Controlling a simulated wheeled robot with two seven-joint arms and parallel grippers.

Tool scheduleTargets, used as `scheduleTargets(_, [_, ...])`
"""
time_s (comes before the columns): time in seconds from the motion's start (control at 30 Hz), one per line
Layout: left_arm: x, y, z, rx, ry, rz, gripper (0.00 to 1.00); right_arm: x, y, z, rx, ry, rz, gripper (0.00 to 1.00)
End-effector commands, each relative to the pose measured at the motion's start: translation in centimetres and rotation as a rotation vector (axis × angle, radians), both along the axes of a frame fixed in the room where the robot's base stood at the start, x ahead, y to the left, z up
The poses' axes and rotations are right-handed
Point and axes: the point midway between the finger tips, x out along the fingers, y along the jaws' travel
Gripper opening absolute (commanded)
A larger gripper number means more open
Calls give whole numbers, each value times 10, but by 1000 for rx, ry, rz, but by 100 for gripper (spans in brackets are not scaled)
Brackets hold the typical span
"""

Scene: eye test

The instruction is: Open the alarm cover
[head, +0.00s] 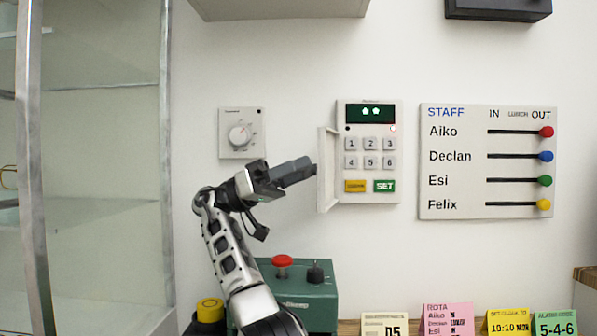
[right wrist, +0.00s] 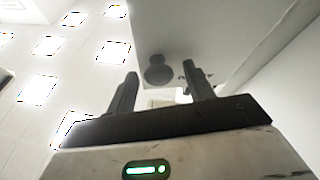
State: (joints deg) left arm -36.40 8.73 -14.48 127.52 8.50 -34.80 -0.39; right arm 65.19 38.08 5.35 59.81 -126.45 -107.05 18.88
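The alarm panel (head: 371,193) is on the wall, with a dark green display, number keys, a yellow key and a green SET key. Its pale cover (head: 327,185) stands swung out at the panel's left edge, seen nearly edge-on, and the keys are uncovered. My right gripper (head: 312,166) is just left of the cover, fingers pointing right; I cannot tell whether it touches. In the right wrist view its two fingers (right wrist: 164,88) are apart, with nothing clearly held between them. My left gripper is not in view.
A dial plate (head: 240,133) is on the wall to the left, and a staff board (head: 488,162) to the right. Below are a green box (head: 318,292) with a red button and several note cards (head: 447,318). A glass cabinet (head: 100,160) stands far left.

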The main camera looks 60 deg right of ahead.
Motion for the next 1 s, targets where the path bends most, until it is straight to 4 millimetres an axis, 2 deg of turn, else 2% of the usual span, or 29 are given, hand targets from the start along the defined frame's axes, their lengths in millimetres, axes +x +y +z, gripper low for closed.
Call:
scheduleTargets(0.33, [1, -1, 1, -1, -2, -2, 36, 5, 1, -2, 1, 0, 2, 52])
scheduleTargets(0.63, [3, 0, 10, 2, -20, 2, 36, 46, 11, -18, 5, 1, 2, 52])
scheduleTargets(0.7, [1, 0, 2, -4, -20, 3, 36, 49, 11, -26, 9, -11, -9, 52])
scheduleTargets(0.9, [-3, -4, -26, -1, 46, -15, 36, 61, 14, -30, 6, -8, -11, 52])
scheduleTargets(1.0, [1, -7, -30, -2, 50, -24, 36, 66, 15, -30, 3, -4, -3, 52])
